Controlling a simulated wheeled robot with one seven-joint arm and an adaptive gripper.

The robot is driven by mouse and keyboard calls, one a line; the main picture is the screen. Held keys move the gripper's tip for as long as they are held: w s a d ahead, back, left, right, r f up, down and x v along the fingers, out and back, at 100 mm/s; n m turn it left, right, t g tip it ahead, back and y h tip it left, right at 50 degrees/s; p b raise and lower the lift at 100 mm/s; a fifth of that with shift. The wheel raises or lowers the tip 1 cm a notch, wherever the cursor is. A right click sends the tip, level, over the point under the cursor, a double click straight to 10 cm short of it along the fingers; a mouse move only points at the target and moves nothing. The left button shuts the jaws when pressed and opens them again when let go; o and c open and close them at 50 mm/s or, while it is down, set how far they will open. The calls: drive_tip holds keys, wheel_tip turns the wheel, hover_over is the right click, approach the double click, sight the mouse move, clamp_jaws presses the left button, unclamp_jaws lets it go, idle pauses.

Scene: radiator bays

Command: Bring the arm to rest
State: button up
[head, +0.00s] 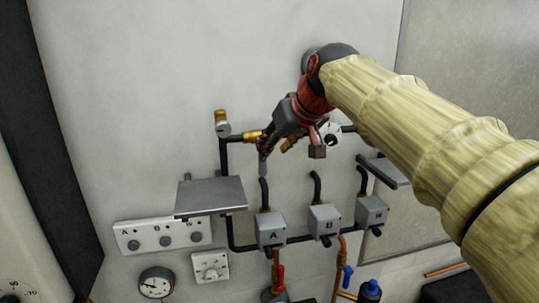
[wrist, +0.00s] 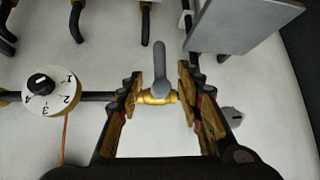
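My gripper (head: 276,149) is in front of the pipes on the wall in the head view, at the end of my raised arm. In the wrist view my gripper (wrist: 159,88) is open, with its two fingers apart. A brass valve (wrist: 152,98) with a grey lever (wrist: 160,65) shows between the fingers. I see no finger closed on the lever. I cannot tell how near the fingers are to it. In the head view the brass valve (head: 252,136) is partly hidden by the gripper.
A grey shelf (head: 211,194) juts from the wall left of grey boxes A (head: 271,231) and B (head: 325,220). A numbered white dial (wrist: 52,90) sits on the pipe beside the valve. A gauge (head: 157,283) and switch panel (head: 163,236) are lower left. Upper-left wall is clear.

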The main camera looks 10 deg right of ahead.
drive_tip(key=shift+s+d+r, duration=0.1)
drive_tip(key=shift+s+r, duration=0.25)
drive_tip(key=s+d+f+m+g+b, duration=0.1)
drive_tip(key=s+f+b, duration=0.8)
drive_tip(key=f, duration=0.9)
drive_tip(key=s+d+f+g+h+b, duration=0.1)
drive_tip(key=s+f+b, duration=0.7)
drive_tip(key=f, duration=1.1)
drive_tip(key=s+d+f+m+g+h+b, duration=0.1)
drive_tip(key=s+f+b, duration=0.8)
drive_tip(key=f, duration=0.9)
drive_tip(key=s+d, duration=0.1)
drive_tip(key=s, duration=0.2)
drive_tip(key=shift+s+f+m+b, duration=0.25)
drive_tip(key=shift+s+m+b, duration=0.05)
drive_tip(key=shift+s, duration=0.05)
drive_tip(key=shift+o, duration=0.2)
drive_tip(key=shift+d, duration=0.1)
